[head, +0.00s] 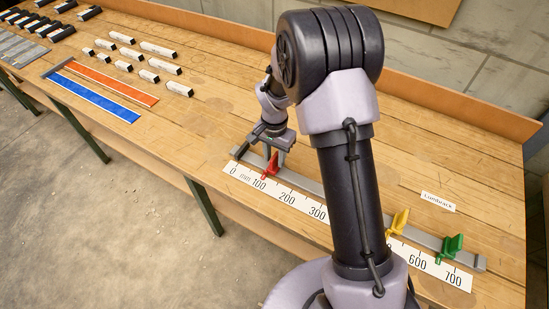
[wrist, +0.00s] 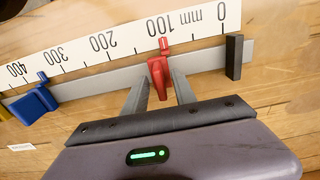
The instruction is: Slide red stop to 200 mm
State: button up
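The red stop (head: 270,165) sits on the grey rail (head: 300,180) behind the white millimetre scale (head: 275,190). In the wrist view the red stop (wrist: 158,78) has its pointer near the 100 mark of the scale (wrist: 120,42), slightly towards 0. My gripper (head: 274,151) is down at the rail over the red stop. In the wrist view the fingers of my gripper (wrist: 157,85) stand on either side of the stop's body, with a small gap showing, so it looks open around it. Whether either finger touches the stop lower down is hidden.
A blue stop (wrist: 36,101) sits farther along the rail, between 300 and 400; my arm hides it in the head view. Yellow (head: 397,222) and green stops (head: 450,245) stand towards 600 and 700. A dark end block (wrist: 234,58) stands by 0. The rail between red and blue is clear.

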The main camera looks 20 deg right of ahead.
grip_shut()
dwell(1.4)
